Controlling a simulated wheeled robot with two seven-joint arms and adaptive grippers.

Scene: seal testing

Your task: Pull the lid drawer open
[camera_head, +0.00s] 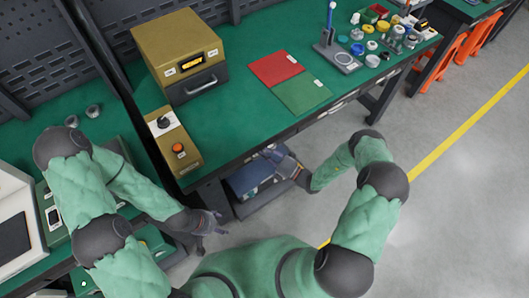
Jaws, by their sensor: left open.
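A tan box-shaped machine (172,40) with a lit orange display stands on the green bench top. A dark grey drawer front (180,92) with a bar handle (201,86) is low on its near side and looks closed. My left gripper (217,222) is open and empty, below the bench's near edge and well apart from the handle. My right gripper (273,153) is near the bench's near edge, to the right of the machine and apart from the drawer. Its fingers are too small and partly hidden to read.
A tan control box (173,143) with a black knob and an orange button stands nearer than the machine. Red (275,67) and green (302,93) sheets lie to the right. Several small caps and jars (372,61) sit far right. A blue box (247,178) is below the bench.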

